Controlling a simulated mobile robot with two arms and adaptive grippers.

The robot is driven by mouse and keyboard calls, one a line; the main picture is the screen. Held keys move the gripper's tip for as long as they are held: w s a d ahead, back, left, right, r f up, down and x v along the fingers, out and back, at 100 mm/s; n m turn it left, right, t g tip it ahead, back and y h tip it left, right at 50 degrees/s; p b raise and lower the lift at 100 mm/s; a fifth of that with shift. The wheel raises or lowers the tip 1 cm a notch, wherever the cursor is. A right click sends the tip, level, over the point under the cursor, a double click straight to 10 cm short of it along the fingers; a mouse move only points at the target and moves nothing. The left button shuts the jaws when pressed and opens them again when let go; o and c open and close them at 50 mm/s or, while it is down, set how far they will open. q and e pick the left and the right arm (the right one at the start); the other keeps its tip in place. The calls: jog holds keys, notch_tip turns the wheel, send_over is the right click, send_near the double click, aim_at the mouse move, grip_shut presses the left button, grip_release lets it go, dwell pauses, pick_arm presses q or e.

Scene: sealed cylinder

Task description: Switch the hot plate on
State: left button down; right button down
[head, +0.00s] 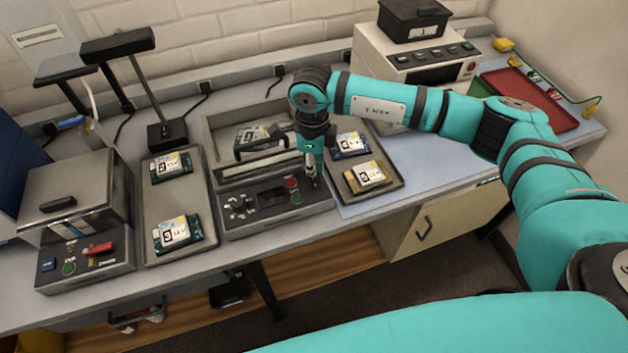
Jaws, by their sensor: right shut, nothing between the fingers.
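A grey unit with a front control panel (262,205) stands mid-bench; I take it to be the hot plate, though no label is readable. The panel has a dark display, small knobs at its left, a red button (292,183) and a green button (297,198). Behind it is a shallow grey open frame (213,135) with a dark-handled device (262,140) in it. My right gripper (313,182) points down, shut and empty, just right of the red button. I cannot tell whether it touches the panel. My left gripper is not in view.
Trays with labelled boards stand left (203,215) and right (392,180) of the panel. A metal box with buttons (75,200) is at far left, a lamp (165,135) behind. A white instrument (385,65) and a red tray (540,110) are back right.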

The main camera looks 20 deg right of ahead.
aim_at(313, 178)
jog(key=shift+f+b, duration=1.2)
jog(key=shift+f, duration=0.05)
dwell(0.8)
jog(key=shift+r, duration=0.2)
jog(key=shift+r+p, duration=0.6)
jog(key=shift+r, duration=0.35)
jog(key=shift+r+p, duration=0.95)
jog(key=shift+r, duration=1.5)
